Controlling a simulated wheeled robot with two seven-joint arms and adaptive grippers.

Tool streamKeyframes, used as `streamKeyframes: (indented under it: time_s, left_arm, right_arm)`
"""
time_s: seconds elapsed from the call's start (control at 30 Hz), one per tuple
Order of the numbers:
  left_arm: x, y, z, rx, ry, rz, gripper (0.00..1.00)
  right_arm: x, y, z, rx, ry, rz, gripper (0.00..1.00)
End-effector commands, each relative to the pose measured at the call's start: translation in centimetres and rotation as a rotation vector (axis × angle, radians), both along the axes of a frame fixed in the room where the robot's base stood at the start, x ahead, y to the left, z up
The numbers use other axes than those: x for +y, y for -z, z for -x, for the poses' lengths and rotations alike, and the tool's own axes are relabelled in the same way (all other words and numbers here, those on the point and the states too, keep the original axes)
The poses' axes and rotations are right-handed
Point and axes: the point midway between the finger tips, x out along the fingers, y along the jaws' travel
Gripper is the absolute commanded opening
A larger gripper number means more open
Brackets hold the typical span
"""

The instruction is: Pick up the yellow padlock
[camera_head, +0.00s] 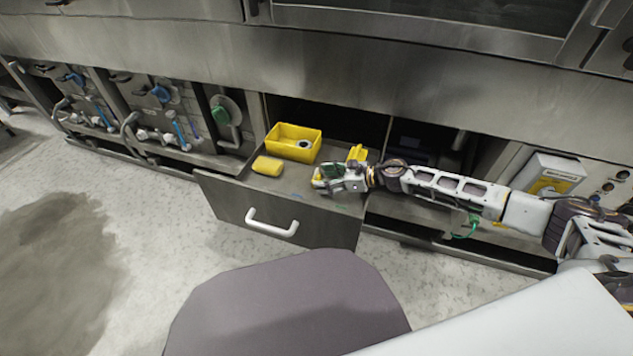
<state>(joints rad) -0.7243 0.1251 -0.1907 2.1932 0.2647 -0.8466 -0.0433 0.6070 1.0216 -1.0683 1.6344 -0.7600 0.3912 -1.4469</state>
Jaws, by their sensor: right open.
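My right gripper (322,180) reaches in from the right, low over the right part of the open drawer (226,186). It is open. A small patch of yellow and green shows at its fingertips; I cannot tell whether this is the yellow padlock or part of the gripper. A yellow piece (357,153) stands just behind the gripper, partly hidden by it. A yellow block (267,166) lies in the left part of the drawer, apart from the gripper. None of these is clear enough to name as the padlock. My left gripper is not in view.
A yellow bin (293,142) with a small pale item in it stands at the back of the drawer. The drawer front has a white handle (271,222). A steel ledge (330,75) overhangs the drawer. Valves and pipes (165,110) fill the left side.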

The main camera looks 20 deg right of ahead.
Motion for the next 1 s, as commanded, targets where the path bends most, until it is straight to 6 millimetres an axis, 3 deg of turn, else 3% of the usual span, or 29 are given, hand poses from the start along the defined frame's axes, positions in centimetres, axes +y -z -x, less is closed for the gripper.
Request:
streamKeyframes:
  time_s: [0.3,0.83,1.0]
  left_arm:
    - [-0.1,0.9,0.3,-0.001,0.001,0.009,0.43]
    - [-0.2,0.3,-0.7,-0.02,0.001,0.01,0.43]
    - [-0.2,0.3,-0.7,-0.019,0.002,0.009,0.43]
  right_arm:
    - [1.7,0.8,-1.2,-0.002,0.001,0.0,0.64]
    - [1.8,0.8,-1.3,-0.001,0.001,-0.001,0.64]
    - [1.8,0.8,-1.3,-0.001,0.001,-0.001,0.44]
